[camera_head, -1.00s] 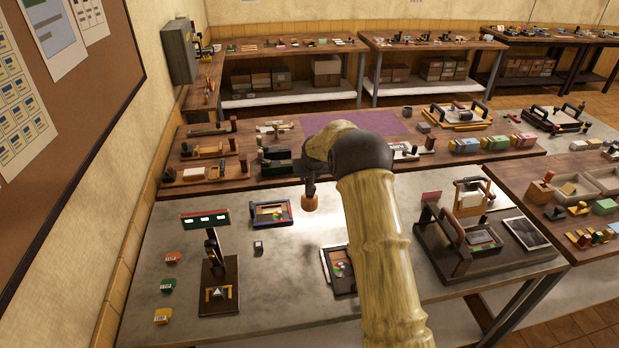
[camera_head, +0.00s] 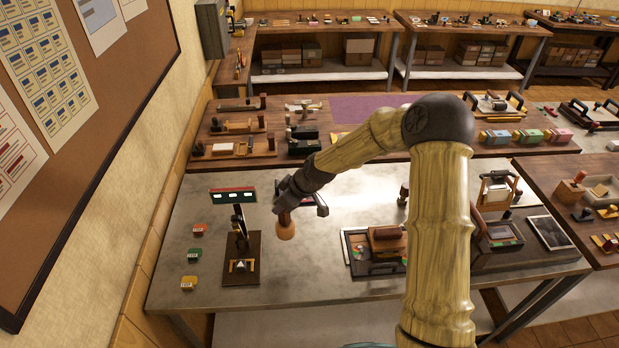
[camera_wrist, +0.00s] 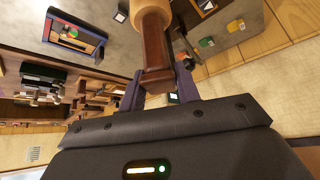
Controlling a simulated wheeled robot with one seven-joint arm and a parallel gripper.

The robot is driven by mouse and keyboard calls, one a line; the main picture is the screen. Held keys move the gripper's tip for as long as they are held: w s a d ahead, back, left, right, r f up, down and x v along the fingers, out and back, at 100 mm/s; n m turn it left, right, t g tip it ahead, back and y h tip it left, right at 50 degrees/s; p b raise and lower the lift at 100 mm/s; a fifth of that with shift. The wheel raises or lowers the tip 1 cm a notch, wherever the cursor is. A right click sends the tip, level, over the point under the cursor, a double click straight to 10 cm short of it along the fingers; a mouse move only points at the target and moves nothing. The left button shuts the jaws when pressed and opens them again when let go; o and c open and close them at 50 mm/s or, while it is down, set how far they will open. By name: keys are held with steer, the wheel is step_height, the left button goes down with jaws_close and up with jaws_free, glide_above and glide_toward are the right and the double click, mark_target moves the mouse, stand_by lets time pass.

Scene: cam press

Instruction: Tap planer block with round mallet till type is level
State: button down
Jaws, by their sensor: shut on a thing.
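My gripper (camera_head: 300,205) is shut on the handle of the round mallet (camera_head: 286,229), above the grey metal table, left of the type frame. The mallet's tan round head hangs downward. In the wrist view the brown wooden handle (camera_wrist: 154,50) sits between the fingers (camera_wrist: 160,85), with the head cut off at the top edge. A brown block (camera_head: 387,241), which looks like the planer block, rests on a dark flat frame (camera_head: 350,262) right of the mallet. The mallet and block are apart. Whether the type under the block is level cannot be seen.
A small upright press with a dark base (camera_head: 242,268) stands left of the mallet. Red, green and yellow pieces (camera_head: 195,255) lie at the table's left. A dark press unit (camera_head: 503,232) stands at the right. Bare metal (camera_head: 315,280) lies before the mallet.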

steer(key=s+a+r+n+g+p, duration=0.1)
steer(key=s+a+r+n+g, duration=0.1)
steer(key=s, duration=0.7)
steer(key=s+a+r+n+g, duration=0.3)
steer(key=s+a+r+n, duration=0.1)
steer(key=s+a+n, duration=0.2)
steer(key=s+n, duration=0.1)
steer(key=s, duration=0.1)
steer(key=shift+s+a+n+y+p, duration=0.15)
steer(key=shift+s+n+y+p, duration=0.2)
steer(key=shift+n+y+p, duration=0.05)
steer(key=shift+a, duration=0.1)
